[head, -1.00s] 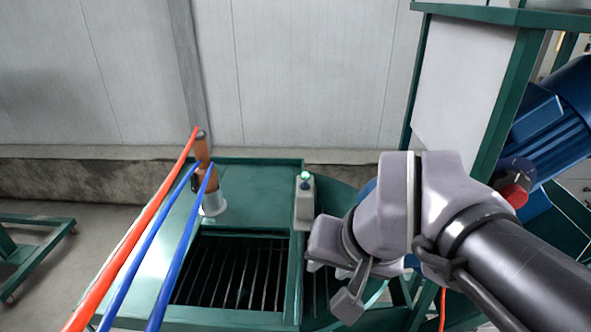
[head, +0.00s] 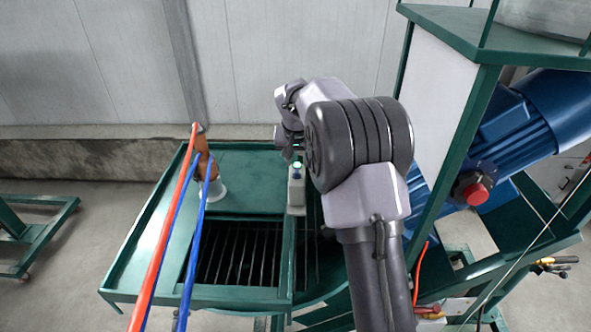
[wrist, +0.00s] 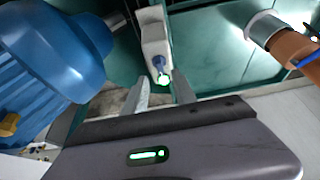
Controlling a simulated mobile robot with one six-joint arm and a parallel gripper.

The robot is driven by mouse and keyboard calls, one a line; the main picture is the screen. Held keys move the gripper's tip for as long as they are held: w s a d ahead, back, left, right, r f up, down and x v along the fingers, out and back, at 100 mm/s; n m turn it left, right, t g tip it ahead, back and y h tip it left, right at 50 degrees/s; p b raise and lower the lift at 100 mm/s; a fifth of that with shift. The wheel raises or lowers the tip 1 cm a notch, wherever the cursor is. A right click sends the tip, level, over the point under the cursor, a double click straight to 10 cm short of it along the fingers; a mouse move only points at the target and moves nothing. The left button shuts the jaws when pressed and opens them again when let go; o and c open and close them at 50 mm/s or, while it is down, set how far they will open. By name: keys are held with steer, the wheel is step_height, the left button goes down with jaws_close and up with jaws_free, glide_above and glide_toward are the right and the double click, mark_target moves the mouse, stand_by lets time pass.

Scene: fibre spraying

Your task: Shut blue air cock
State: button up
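No blue air cock can be made out for certain in either view. Two blue hoses (head: 193,248) run with a red hose (head: 158,250) to the orange device (head: 208,172) on the green table (head: 250,188). My gripper (head: 290,143) is raised above the back of the table, over a pale control box (head: 296,195) with a glowing green light. In the wrist view, my gripper (wrist: 164,93) shows two parted fingers with nothing held between them. The box (wrist: 154,40) lies just beyond the fingertips, its lit end between them in the picture.
A large blue motor (head: 515,125) stands at the right, with a red knob (head: 477,193) in front. A green frame (head: 470,105) with a pale panel rises beside my arm. The table has a dark slatted opening (head: 240,255).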

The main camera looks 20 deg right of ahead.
mark_target(297, 170)
steer(key=x, duration=0.5)
steer(key=shift+f, duration=0.1)
jaws_close()
